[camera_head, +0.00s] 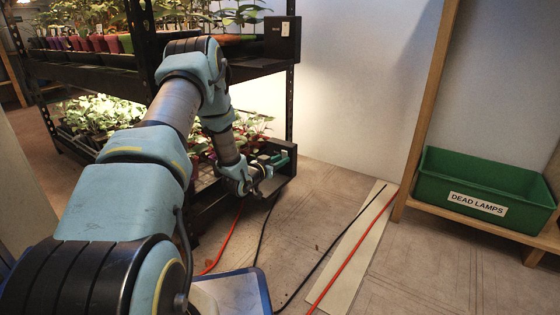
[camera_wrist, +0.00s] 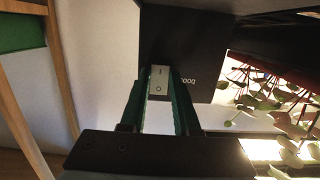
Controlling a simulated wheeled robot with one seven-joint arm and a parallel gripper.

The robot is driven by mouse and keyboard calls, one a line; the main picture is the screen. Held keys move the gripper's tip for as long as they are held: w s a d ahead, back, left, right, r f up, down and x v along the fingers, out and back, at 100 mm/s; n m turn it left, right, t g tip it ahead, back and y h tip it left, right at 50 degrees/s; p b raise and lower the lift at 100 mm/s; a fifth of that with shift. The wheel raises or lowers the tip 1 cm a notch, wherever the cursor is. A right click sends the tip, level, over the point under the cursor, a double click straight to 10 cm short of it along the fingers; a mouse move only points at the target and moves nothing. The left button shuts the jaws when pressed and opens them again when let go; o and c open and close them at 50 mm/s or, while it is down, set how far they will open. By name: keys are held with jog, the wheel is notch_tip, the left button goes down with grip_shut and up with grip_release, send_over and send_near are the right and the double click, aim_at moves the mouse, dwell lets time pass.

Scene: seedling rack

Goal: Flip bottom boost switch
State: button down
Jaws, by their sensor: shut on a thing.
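The bottom boost switch box (camera_wrist: 195,45) is a black box on the end of the lower shelf. Its word "boost" reads upside down in the wrist view and is partly covered by a finger. A small pale metal switch piece (camera_wrist: 158,74) sits on its face. My gripper (camera_wrist: 157,88) has one dark green finger on each side of this piece and is shut on it. In the head view, my gripper (camera_head: 267,174) is at the lower box (camera_head: 284,148), and the switch itself cannot be made out.
Another black box (camera_head: 282,38) is on the upper shelf end. The black rack (camera_head: 142,45) holds several potted seedlings. Red (camera_head: 350,255) and black cables lie on the floor. A green "DEAD LAMPS" crate (camera_head: 480,178) stands on a wooden shelf at right. Floor between is mostly open.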

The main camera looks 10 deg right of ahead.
jog(key=c, duration=0.6)
grip_release()
jog(key=shift+c, duration=0.2)
jog(key=shift+s+a+r+p, duration=0.15)
jog(key=shift+s+a+p, duration=0.15)
jog(key=shift+a+p, duration=0.1)
jog(key=p+v, duration=0.4)
jog(key=v, duration=0.4)
jog(key=shift+s+a+p, duration=0.2)
jog(key=shift+s+p, duration=0.1)
jog(key=shift+s+a, duration=0.35)
jog(key=shift+s, duration=0.05)
